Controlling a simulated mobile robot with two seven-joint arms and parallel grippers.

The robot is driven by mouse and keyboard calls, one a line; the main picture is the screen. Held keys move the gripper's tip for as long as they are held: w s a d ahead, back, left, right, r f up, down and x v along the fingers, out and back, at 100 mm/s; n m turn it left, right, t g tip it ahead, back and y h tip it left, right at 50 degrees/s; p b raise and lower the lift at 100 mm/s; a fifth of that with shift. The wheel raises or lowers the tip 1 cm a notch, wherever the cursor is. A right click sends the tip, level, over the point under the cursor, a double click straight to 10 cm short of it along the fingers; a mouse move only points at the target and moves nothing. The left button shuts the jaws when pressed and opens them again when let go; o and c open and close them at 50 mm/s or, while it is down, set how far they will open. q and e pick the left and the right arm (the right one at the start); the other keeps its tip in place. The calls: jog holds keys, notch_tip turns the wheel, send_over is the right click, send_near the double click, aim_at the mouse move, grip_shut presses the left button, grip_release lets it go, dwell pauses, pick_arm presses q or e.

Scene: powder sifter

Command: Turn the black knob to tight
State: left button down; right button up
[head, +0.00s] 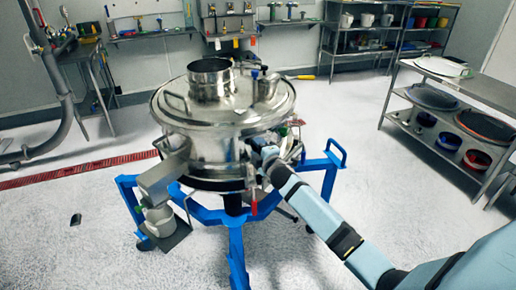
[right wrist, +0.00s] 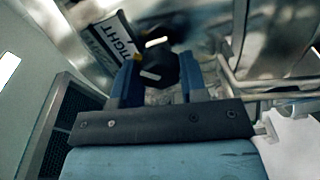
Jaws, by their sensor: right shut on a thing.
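The black knob (right wrist: 159,66) shows in the right wrist view, between the two blue fingers of my right gripper (right wrist: 158,82). The gripper is shut on it. A label reading "TIGHT" (right wrist: 122,40) is beside the knob on its upper left. In the head view my right gripper (head: 268,155) reaches the right side of the steel sifter (head: 215,110), just below its lid rim. The knob is hidden there behind the gripper and arm. My left gripper is not in view.
The sifter stands on a blue frame (head: 236,258) with legs spread over the floor. A red-handled lever (head: 254,202) hangs close to my right gripper. Steel shelves (head: 450,120) with bowls stand at the right. The floor around the frame is mostly clear.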

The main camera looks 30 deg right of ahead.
dwell(0.4)
jog(key=o, duration=0.9)
jog(key=s, duration=0.4)
jog(key=s+a, duration=0.1)
jog(key=s, duration=0.8)
jog(key=shift+s+a+b, duration=0.4)
